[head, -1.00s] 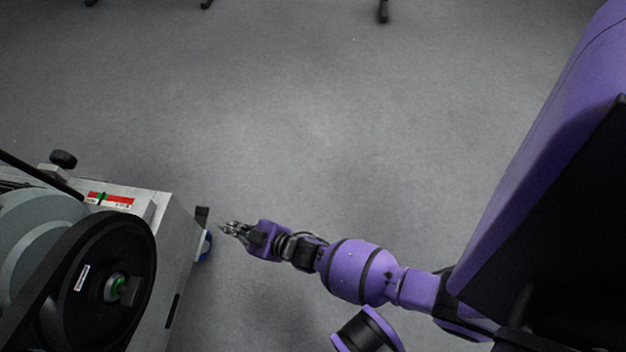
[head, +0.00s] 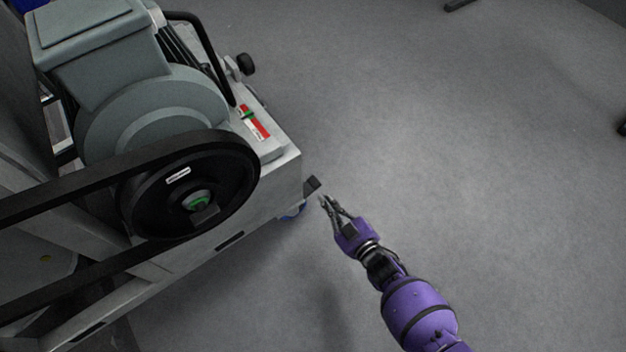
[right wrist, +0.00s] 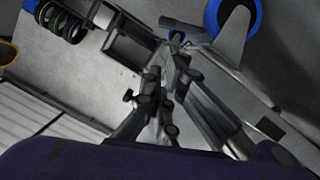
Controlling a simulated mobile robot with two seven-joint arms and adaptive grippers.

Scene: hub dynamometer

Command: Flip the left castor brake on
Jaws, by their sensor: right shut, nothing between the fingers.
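The castor (head: 294,211) shows as a bit of blue wheel under the near right corner of the machine. Its brake pedal (head: 312,184) is a small dark tab sticking out beside that corner. My right gripper (head: 328,203) is shut and empty, its fingertips just beside the pedal; I cannot tell whether they touch. In the right wrist view, a blue-rimmed castor wheel (right wrist: 240,12) with a grey fork is at the top, and a dark bar, probably the pedal (right wrist: 182,24), lies just beyond my fingertips. My left gripper is not in view.
The machine frame (head: 270,208) fills the left, with a black belt pulley (head: 160,205), a grey motor (head: 105,55), a red-and-green label (head: 254,122) and a black knob (head: 245,64). Open grey floor (head: 480,150) lies to the right.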

